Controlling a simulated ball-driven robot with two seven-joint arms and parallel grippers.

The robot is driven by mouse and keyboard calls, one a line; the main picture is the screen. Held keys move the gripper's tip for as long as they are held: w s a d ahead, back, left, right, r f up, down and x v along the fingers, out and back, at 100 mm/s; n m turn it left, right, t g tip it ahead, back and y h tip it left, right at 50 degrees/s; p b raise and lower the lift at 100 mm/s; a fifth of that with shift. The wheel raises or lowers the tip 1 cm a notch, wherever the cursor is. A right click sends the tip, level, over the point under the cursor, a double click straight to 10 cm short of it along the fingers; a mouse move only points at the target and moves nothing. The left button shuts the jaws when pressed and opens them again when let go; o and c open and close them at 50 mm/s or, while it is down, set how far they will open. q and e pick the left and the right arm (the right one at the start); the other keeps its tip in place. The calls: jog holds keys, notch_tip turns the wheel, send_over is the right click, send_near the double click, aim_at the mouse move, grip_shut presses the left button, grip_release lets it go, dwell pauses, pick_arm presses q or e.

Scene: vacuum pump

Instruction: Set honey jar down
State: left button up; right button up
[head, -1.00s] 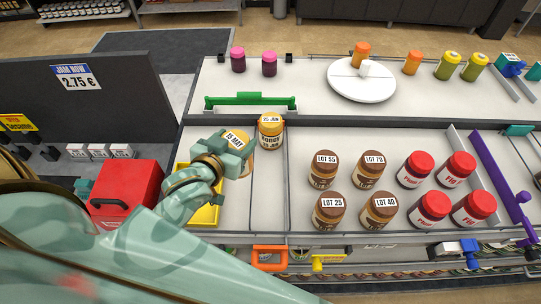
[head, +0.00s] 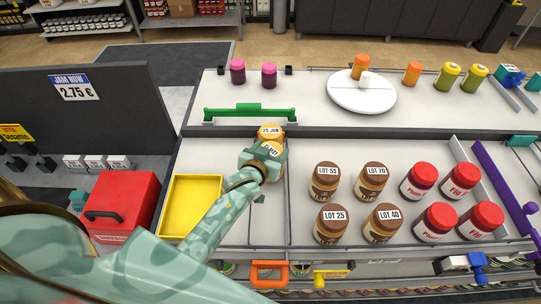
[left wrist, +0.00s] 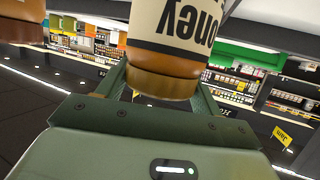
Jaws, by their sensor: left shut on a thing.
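Whether the held jar rests on the shelf is hidden. My right gripper is not in view.
An empty yellow bin (head: 177,225) and a red box (head: 122,200) lie to the left. A thin divider (head: 288,205) separates this lane from brown-lidded jars (head: 325,178) and red-lidded jars on the right. A green bar (head: 250,111) crosses behind.

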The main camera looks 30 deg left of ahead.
pick_arm(q)
jog(key=shift+f, duration=0.8)
jog(key=o, duration=1.7)
jog(key=shift+f, duration=0.15)
jog(key=shift+o, duration=0.2)
jog(key=shift+s+r, duration=0.1)
jog(key=shift+r, duration=0.1)
jog(key=v, duration=1.2)
jog(key=shift+p, duration=0.45)
